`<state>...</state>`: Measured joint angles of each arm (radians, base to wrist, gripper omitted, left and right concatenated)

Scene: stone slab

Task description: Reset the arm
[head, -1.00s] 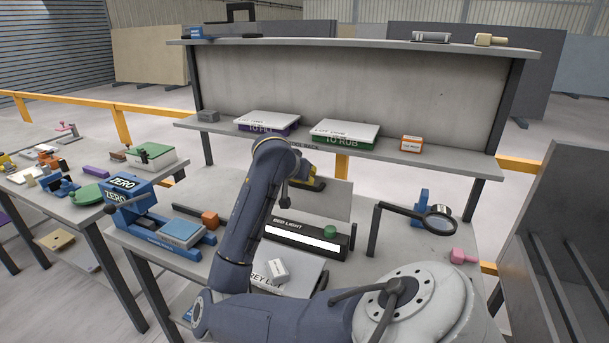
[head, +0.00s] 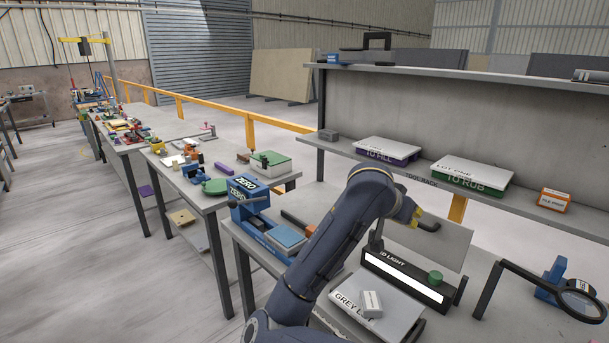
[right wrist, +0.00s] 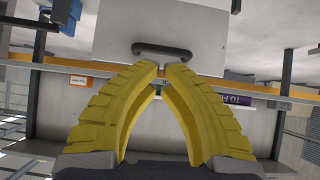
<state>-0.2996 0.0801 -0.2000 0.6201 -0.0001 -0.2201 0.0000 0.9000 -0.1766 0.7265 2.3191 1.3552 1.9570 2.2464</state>
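My right arm reaches up from the bottom of the head view. Its yellow gripper (head: 415,215) is at a grey panel (head: 452,243) above the light box (head: 405,280). In the right wrist view the two yellow fingers (right wrist: 161,69) converge and their tips nearly meet, with nothing visible between them. A dark handle (right wrist: 162,50) on the panel lies just beyond the tips; I cannot tell whether they touch. My left gripper is in neither view.
A magnifier (head: 582,305) stands at right. A shelf above holds a purple box (head: 388,152), a green box (head: 470,176) and an orange box (head: 554,200).

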